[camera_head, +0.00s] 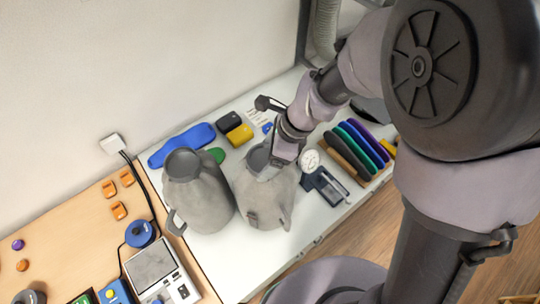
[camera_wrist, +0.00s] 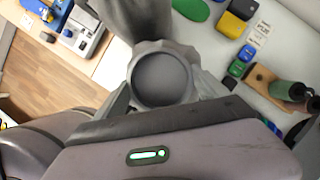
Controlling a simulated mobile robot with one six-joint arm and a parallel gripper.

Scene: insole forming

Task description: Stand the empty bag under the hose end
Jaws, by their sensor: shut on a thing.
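A grey bag (camera_head: 263,205) with a round open mouth stands on the white table, or just above it; I cannot tell which. My gripper (camera_head: 270,168) is shut on this bag near its mouth. In the wrist view the bag's mouth (camera_wrist: 160,80) lies between my two fingers, with a smooth grey inside. A second grey bag (camera_head: 200,200) with a side loop stands close to its left; part of it also shows in the wrist view (camera_wrist: 138,14). The ribbed hose (camera_head: 325,28) hangs at the back, top right; its end is hidden behind my arm.
A rack of coloured insoles (camera_head: 355,147) stands to the right, with a dark device with a dial (camera_head: 322,182) nearer the bag. A blue insole (camera_head: 182,145), a yellow block (camera_head: 240,134) and a black block (camera_head: 228,121) lie behind. A scale (camera_head: 153,267) sits on the wooden table.

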